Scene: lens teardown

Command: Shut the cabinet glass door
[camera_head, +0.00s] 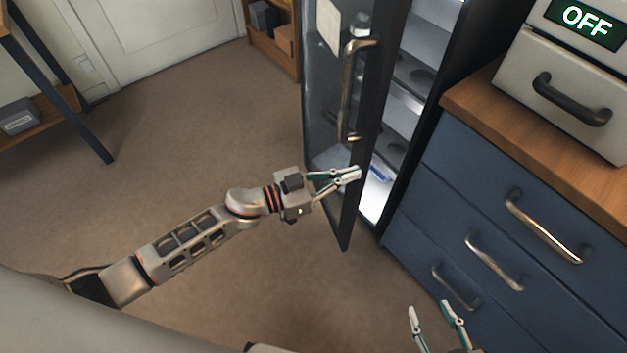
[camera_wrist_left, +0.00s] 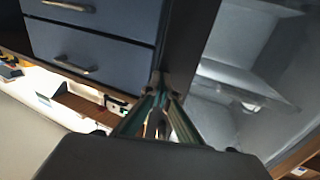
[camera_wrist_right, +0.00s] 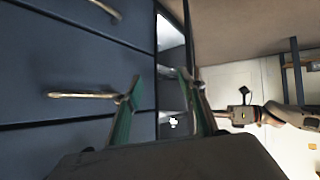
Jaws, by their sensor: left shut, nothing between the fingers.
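The cabinet glass door (camera_head: 325,95) stands ajar in the head view, swung out from the lit cabinet (camera_head: 405,95). It has a dark frame and a long metal handle (camera_head: 347,92). My left gripper (camera_head: 357,174) is shut and empty at the lower part of the door's frame, below the handle. Whether it touches the door I cannot tell. In the left wrist view its fingertips (camera_wrist_left: 163,84) meet in front of a dark upright edge. My right gripper (camera_head: 430,309) is open and empty, low in front of the blue drawers; its spread fingers also show in the right wrist view (camera_wrist_right: 162,84).
Blue drawers (camera_head: 500,225) with metal handles stand right of the cabinet under a wooden top (camera_head: 560,140). A grey unit with an OFF display (camera_head: 585,22) sits on top. The carpet (camera_head: 190,130) left of the door is clear. A wooden shelf (camera_head: 272,40) stands behind the door.

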